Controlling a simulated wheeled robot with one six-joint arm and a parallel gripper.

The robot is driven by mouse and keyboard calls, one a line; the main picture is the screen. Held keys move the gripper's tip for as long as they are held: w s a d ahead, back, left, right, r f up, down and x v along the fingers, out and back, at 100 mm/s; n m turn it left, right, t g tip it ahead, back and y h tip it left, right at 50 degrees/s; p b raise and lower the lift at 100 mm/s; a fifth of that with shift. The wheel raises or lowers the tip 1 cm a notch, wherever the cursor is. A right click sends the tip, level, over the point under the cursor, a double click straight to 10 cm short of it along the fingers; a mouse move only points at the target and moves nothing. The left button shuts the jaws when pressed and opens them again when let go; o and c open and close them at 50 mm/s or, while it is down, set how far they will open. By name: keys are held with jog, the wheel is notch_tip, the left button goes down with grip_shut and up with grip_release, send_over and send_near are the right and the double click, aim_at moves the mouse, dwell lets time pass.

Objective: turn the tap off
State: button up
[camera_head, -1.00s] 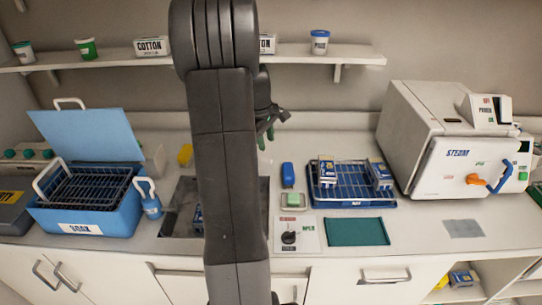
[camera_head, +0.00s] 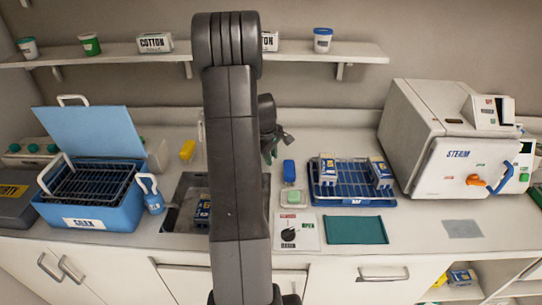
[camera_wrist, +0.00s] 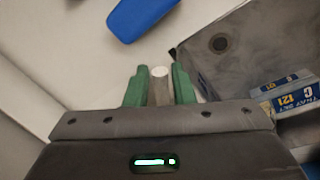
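My gripper (camera_head: 270,152) is behind my arm's upright link in the head view, above the counter near the sink's back right corner. In the wrist view, its green fingers (camera_wrist: 160,85) stand on either side of a short grey post with a pale round top (camera_wrist: 159,72), which looks like part of the tap. Narrow gaps seem to show beside the post; contact is unclear. The sink (camera_wrist: 220,75) lies to the right, with a dark drain (camera_wrist: 219,44). My arm hides most of the tap in the head view, and water flow cannot be seen.
Blue-and-white boxes (camera_wrist: 288,92) lie in the sink. A blue object (camera_wrist: 140,15) lies on the counter near my fingers. A blue rack tray (camera_head: 352,201) and the steam sterilizer (camera_head: 455,165) stand right; a blue tub (camera_head: 110,215) stands left.

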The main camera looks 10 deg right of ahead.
grip_shut()
jog(key=s+a+m+g+b, duration=0.2)
jog(key=a+m+b, duration=0.3)
jog(key=a+m, duration=0.5)
jog(key=shift+s+a+m+h, duration=0.25)
jog(key=shift+s+m+h, duration=0.05)
jog(key=shift+m, duration=0.3)
jog(key=shift+r, duration=0.1)
dwell(0.3)
jog(key=shift+o, duration=1.6)
grip_release()
